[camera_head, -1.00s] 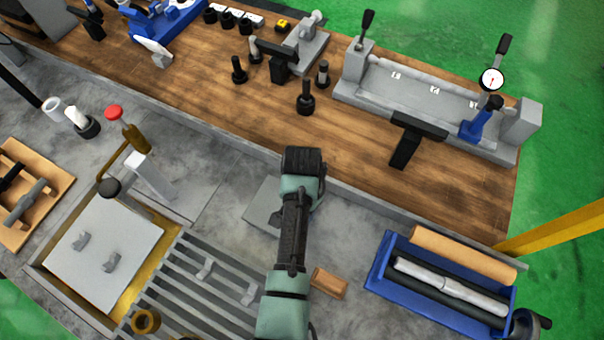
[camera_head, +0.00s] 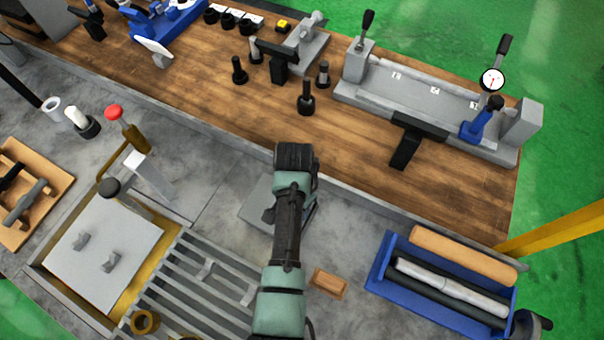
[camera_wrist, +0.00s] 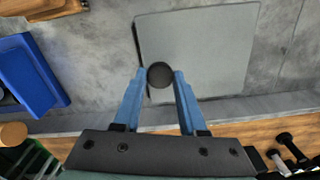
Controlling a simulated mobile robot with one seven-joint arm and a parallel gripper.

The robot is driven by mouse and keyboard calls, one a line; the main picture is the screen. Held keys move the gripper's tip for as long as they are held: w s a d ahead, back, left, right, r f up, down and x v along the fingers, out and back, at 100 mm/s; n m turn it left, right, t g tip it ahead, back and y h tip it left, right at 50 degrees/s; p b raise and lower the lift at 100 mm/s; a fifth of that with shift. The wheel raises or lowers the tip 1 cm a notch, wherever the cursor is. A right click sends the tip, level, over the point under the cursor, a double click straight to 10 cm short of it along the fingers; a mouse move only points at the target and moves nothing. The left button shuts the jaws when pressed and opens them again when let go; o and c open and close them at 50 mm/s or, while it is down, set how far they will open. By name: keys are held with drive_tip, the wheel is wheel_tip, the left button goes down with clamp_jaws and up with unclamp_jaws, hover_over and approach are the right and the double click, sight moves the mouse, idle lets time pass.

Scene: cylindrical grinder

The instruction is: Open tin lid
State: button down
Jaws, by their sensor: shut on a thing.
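The tin's lid is a flat grey square plate (camera_head: 255,207), partly hidden by my arm in the head view. In the wrist view the lid (camera_wrist: 200,60) shows almost whole, with a round dark knob (camera_wrist: 160,75) near its lower edge. My gripper (camera_wrist: 159,78) has its blue fingers shut on that knob, one on each side. A thin dark strip shows along the lid's left edge in the wrist view. The tin's body under the lid is hidden, and I cannot tell how high the lid is above it.
A wooden workbench (camera_head: 350,165) with a raised grey edge runs just behind the lid. A blue tray (camera_head: 376,275) with rollers stands to the right, and a small brown block (camera_head: 328,282) lies nearer. A slatted grey rack (camera_head: 190,285) is at the left front.

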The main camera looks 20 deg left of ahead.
drive_tip(key=b, duration=0.3)
hover_over(256, 195)
drive_tip(key=shift+d+f, duration=0.1)
drive_tip(key=shift+d, duration=0.3)
drive_tip(key=shift+a, duration=0.4)
drive_tip(key=shift+c, duration=2.3)
unclamp_jaws()
drive_tip(key=shift+r, duration=0.2)
wheel_tip(256, 195, up, 13)
drive_tip(key=shift+f, duration=0.1)
